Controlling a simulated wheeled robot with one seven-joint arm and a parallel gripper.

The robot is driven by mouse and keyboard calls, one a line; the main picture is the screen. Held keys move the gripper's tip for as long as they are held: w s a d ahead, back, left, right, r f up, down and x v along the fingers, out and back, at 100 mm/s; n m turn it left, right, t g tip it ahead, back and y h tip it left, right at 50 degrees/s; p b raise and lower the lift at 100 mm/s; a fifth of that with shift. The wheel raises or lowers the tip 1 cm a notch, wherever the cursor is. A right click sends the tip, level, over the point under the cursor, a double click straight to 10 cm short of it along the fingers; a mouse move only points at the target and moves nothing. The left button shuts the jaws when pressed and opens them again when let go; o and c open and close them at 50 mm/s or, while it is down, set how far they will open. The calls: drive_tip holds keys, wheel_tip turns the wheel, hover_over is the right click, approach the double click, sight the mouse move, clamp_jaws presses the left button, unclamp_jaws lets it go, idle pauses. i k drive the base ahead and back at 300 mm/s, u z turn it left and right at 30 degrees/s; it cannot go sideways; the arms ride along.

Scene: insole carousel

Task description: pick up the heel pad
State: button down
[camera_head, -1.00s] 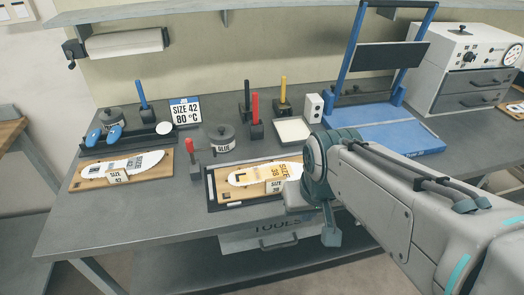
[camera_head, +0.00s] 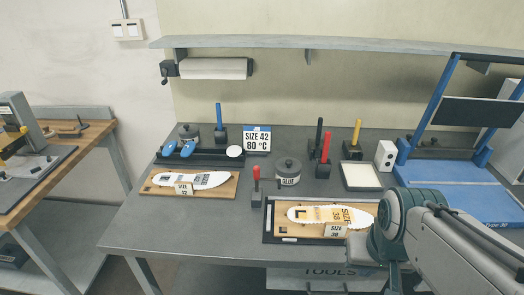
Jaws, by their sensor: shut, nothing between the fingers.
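No part is clearly labelled as the heel pad. A small white rounded disc (camera_head: 234,151), which may be it, sits at the right end of a black rack (camera_head: 205,161) at the back left of the bench. My gripper (camera_head: 360,248) is partly seen at the right edge of the size 38 board, far to the right of the disc. It looks shut and empty; its fingertips are mostly hidden by my arm. A white insole (camera_head: 190,180) lies on the size 42 board (camera_head: 228,188).
A glue pot (camera_head: 287,172), a red-handled tool (camera_head: 256,185) and several upright coloured handles stand mid-bench. A pale tray (camera_head: 361,176) and a blue press (camera_head: 460,195) are at right. A size 42 sign (camera_head: 257,139) stands behind. The bench's front left is clear.

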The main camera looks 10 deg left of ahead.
sight(234, 151)
drive_tip(key=u, duration=0.35)
drive_tip(key=k, duration=0.5)
drive_tip(key=u, duration=1.15)
drive_tip(key=i, duration=0.75)
drive_tip(key=z, duration=0.75)
drive_tip(key=i, duration=0.65)
drive_tip(key=z, duration=0.6)
